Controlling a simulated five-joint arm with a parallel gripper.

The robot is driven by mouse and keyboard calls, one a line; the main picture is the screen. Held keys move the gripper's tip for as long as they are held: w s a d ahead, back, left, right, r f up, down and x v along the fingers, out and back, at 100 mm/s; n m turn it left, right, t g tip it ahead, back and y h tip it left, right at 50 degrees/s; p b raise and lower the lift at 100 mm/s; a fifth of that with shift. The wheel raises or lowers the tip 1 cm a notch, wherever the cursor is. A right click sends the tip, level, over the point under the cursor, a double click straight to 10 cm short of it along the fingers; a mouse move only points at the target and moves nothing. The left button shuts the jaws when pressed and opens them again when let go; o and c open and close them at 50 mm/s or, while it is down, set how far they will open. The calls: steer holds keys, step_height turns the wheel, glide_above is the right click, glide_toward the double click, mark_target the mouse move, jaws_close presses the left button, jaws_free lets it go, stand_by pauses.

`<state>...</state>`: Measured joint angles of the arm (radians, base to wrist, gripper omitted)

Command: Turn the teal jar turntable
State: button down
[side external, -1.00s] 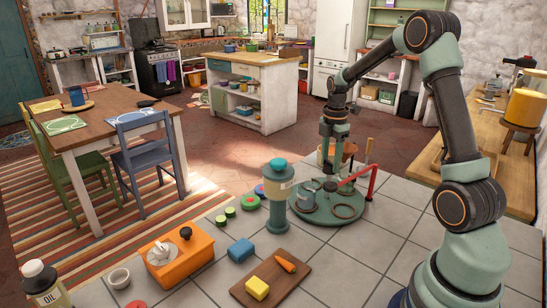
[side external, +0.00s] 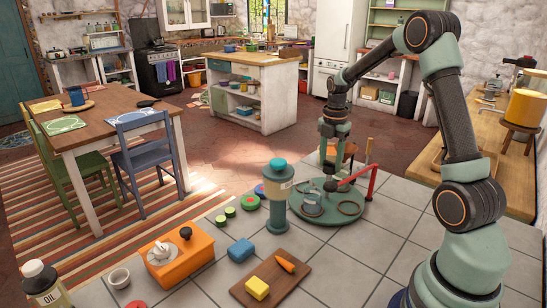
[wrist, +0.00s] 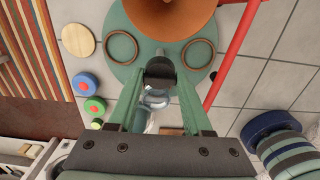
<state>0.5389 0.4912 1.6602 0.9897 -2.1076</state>
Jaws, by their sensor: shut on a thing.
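The teal turntable (side external: 330,214) is a flat round disc on the tiled counter, carrying ring-shaped seats; it also shows in the wrist view (wrist: 120,22). A clear glass jar (side external: 312,207) stands on its front left part, and in the wrist view the jar (wrist: 155,97) is partly hidden by my fingers. My gripper (side external: 330,188) points down over the disc. In the wrist view my gripper (wrist: 160,78) has its fingers closed together at a dark round knob (wrist: 160,68). How the knob joins the disc is hidden.
A teal canister (side external: 277,200) stands close on the left. A cutting board (side external: 288,292) and an orange box (side external: 178,264) lie in front. Bare tiles lie at the right.

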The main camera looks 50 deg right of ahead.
steer(key=shift+w+r, duration=0.1)
steer(key=shift+r, duration=0.05)
steer(key=c, duration=0.7)
jaws_free()
steer(key=shift+o, duration=0.5)
step_height(320, 180, up, 12)
steer(key=shift+o, duration=0.3)
